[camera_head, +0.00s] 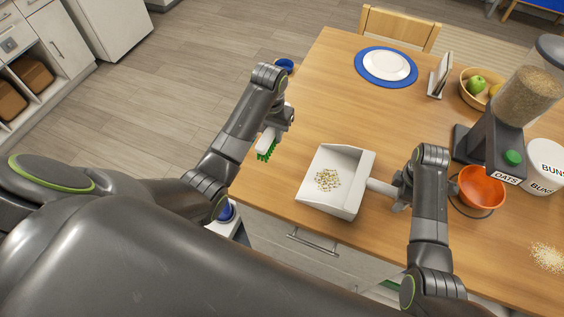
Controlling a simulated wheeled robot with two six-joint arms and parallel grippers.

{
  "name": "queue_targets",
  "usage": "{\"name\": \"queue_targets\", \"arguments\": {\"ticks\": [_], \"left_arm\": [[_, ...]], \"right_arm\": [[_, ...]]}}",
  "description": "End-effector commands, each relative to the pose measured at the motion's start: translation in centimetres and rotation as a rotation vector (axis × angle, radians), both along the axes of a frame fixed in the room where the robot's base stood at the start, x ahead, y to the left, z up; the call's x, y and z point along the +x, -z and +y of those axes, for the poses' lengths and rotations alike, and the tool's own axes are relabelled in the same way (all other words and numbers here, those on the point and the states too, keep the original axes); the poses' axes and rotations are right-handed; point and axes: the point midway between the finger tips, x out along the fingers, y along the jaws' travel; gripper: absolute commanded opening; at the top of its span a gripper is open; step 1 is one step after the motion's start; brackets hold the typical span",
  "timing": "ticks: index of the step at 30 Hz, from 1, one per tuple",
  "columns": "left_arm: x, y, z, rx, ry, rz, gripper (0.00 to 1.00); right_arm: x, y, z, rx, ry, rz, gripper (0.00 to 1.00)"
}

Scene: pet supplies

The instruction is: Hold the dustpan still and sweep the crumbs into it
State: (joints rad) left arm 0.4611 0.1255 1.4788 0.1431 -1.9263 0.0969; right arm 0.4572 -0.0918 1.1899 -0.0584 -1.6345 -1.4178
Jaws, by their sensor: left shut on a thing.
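The white dustpan (355,165) lies on the wooden table near its front edge, its handle pointing right. A small scatter of tan crumbs (327,180) lies inside the pan. My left gripper (283,121) is shut on a brush (266,146) with a white body and green bristles, left of the dustpan by the table's left edge. The bristles point down; I cannot tell whether they touch the table. My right gripper (396,192) is at the end of the dustpan's handle. Its fingers are too small and hidden to show whether they are closed.
A pale pile of crumbs or flakes (548,257) lies at the table's right. An orange bowl (482,188), an oats dispenser (490,140) and a white tub (545,165) stand right of my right arm. A blue mat with a white plate (386,65) is at the back.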

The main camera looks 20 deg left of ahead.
Motion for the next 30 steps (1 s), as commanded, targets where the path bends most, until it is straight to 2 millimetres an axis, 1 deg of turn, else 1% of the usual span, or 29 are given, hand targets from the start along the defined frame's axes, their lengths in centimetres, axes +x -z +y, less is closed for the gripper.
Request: {"name": "queue_targets", "arguments": {"ticks": [4,9,12,15,18,21,30], "left_arm": [[0.0,0.0,0.0,0.000,0.000,-0.001,0.01],[0.0,0.0,0.0,0.000,0.000,-0.001,0.01],[0.0,0.0,0.0,0.000,0.000,-0.001,0.01],[0.0,0.0,0.0,0.000,0.000,-0.001,0.01],[0.0,0.0,0.0,0.000,0.000,-0.001,0.01],[0.0,0.0,0.0,0.000,0.000,-0.001,0.01],[0.0,0.0,0.0,0.000,0.000,-0.001,0.01]], "right_arm": [[0.1,-2.5,0.0,0.001,0.000,-0.004,0.52],[0.2,-6.2,0.1,0.001,-0.001,-0.004,0.52],[0.1,-8.1,0.0,0.001,0.000,-0.002,0.52],[0.1,-9.5,0.0,0.001,0.000,0.000,0.52],[0.1,-10.4,0.0,0.001,0.000,0.001,0.52],[0.0,-10.8,0.0,0.001,0.000,0.004,0.52],[0.0,-10.9,0.0,0.000,0.000,0.004,0.52]]}}
